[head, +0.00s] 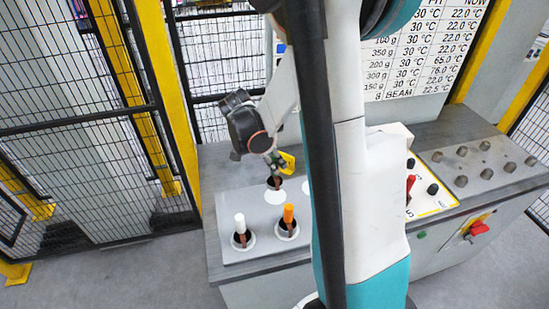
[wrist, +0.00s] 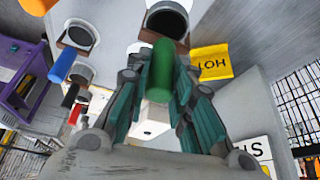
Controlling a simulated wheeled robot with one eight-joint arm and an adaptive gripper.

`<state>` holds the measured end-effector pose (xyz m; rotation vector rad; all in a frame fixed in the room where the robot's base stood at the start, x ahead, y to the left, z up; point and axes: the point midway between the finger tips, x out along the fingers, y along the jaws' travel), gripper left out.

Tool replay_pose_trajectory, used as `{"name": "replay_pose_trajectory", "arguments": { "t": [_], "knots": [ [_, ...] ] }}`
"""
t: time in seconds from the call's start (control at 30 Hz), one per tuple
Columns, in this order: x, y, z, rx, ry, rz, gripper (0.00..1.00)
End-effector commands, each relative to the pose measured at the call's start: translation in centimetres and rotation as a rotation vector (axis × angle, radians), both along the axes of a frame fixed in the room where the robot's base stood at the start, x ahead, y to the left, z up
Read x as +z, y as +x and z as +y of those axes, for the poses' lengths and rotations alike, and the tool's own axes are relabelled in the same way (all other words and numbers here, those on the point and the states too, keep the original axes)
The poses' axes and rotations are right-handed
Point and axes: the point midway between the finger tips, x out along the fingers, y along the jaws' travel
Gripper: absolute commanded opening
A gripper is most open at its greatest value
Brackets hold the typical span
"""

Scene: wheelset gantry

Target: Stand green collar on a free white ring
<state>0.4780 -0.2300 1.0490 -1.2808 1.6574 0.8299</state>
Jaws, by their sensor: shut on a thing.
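My gripper (wrist: 160,95) is shut on the green collar (wrist: 160,68), which stands upright between the finger pads in the wrist view. A white ring with a dark, empty hole (wrist: 167,20) lies just beyond the collar. In the head view my gripper (head: 274,160) is over the back of the grey plate (head: 255,210), close above a white ring (head: 275,197). I cannot tell there whether the collar touches the ring.
Blue (wrist: 62,66) and black (wrist: 70,95) collars and a purple box (wrist: 22,88) are at left. A control panel (head: 433,190) is at right in the head view, where my arm hides part of the plate.

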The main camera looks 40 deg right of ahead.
Motion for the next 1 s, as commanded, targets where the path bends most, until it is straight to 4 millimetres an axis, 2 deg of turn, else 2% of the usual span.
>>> {"name": "replay_pose_trajectory", "arguments": {
  "t": [0.4,0.8,1.0],
  "knots": [
    [-0.1,0.0,0.0,0.000,-0.001,0.000,0.00],
    [-3.5,0.0,0.0,0.000,0.000,0.000,0.00],
    [-4.0,0.0,0.0,0.000,0.000,0.000,0.00]
  ]
}}
